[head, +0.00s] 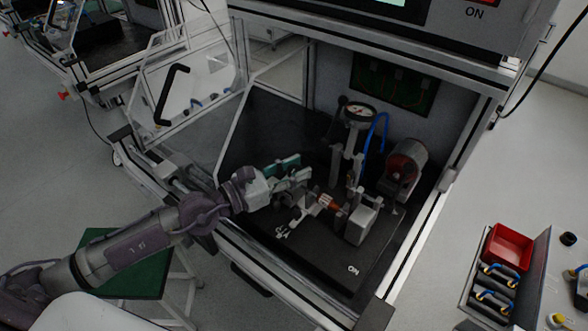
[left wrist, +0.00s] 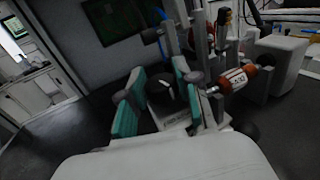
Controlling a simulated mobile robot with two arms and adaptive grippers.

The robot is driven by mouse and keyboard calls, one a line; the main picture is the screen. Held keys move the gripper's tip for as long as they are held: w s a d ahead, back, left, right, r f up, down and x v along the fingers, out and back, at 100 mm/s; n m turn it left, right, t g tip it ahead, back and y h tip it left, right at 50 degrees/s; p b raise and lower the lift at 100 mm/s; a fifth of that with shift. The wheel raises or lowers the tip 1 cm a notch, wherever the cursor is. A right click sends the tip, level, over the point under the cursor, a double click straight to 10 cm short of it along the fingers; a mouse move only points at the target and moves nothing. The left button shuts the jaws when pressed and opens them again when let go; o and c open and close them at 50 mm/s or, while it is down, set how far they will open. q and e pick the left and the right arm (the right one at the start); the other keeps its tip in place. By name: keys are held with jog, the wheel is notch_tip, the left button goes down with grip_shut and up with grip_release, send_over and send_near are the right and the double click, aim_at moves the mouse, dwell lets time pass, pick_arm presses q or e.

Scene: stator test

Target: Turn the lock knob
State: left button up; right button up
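My left gripper (head: 290,171) reaches into the test cabinet from the left, at the left end of the fixture. In the left wrist view its two teal-padded fingers (left wrist: 156,95) are apart. A dark rounded part, which looks like the lock knob (left wrist: 166,98), shows between and beyond them; I cannot tell whether either finger touches it. In the head view the knob is not clearly visible near the gripper. An orange-and-white stator (head: 327,201) lies in the fixture just right of the gripper, and also shows in the left wrist view (left wrist: 235,79). My right gripper is not in view.
A dial gauge (head: 359,110) on a post with a blue hose stands behind the stator. A grey motor-like unit (head: 404,165) is at the right. An open clear door with a black handle (head: 171,94) is at left.

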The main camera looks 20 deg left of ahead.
pick_arm(q)
jog(key=o, duration=0.5)
jog(key=v, duration=1.2)
